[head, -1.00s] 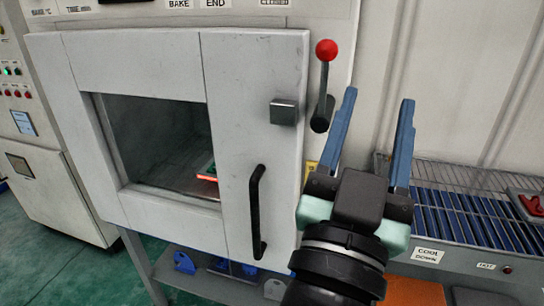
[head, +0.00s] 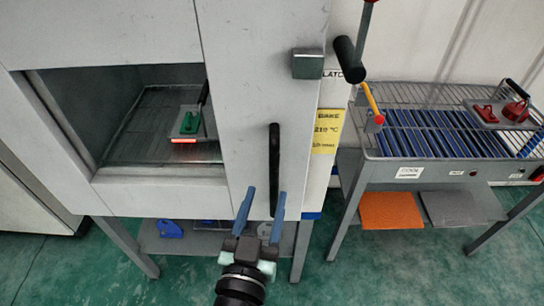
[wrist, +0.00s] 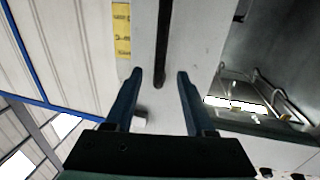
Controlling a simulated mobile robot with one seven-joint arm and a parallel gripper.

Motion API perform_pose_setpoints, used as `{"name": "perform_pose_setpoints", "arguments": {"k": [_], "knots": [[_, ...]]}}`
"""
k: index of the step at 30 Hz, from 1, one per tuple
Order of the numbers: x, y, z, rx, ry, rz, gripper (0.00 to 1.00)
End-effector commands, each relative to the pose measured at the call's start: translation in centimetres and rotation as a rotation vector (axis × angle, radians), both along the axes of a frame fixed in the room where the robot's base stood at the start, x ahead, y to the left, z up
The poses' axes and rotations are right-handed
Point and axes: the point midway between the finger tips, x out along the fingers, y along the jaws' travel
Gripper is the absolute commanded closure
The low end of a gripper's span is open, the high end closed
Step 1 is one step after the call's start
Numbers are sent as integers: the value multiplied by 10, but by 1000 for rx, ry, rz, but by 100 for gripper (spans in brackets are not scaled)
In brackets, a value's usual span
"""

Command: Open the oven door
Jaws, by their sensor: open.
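The oven door (head: 262,100) is a pale grey panel with a window and looks shut against the oven front. Its black upright bar handle (head: 274,160) is on the right part of the door, with a square metal block (head: 307,64) above it. My gripper (head: 263,194) is open and empty at the handle's lower end. In the wrist view, the handle (wrist: 162,40) ends between the two fingertips (wrist: 158,75); I cannot tell how deep it sits. No finger visibly grips it.
A cool-down rack (head: 408,172) with blue rollers and red parts stands at the right. A yellow bake label (head: 326,131) is right of the door. Green floor lies in front.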

Motion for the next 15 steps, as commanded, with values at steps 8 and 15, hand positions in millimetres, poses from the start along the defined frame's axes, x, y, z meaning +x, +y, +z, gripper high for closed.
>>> {"name": "perform_pose_setpoints", "arguments": {"k": [8,15], "knots": [[52,-11,5,1,-2,-1,45],[79,-16,2,1,-1,-1,45]]}}
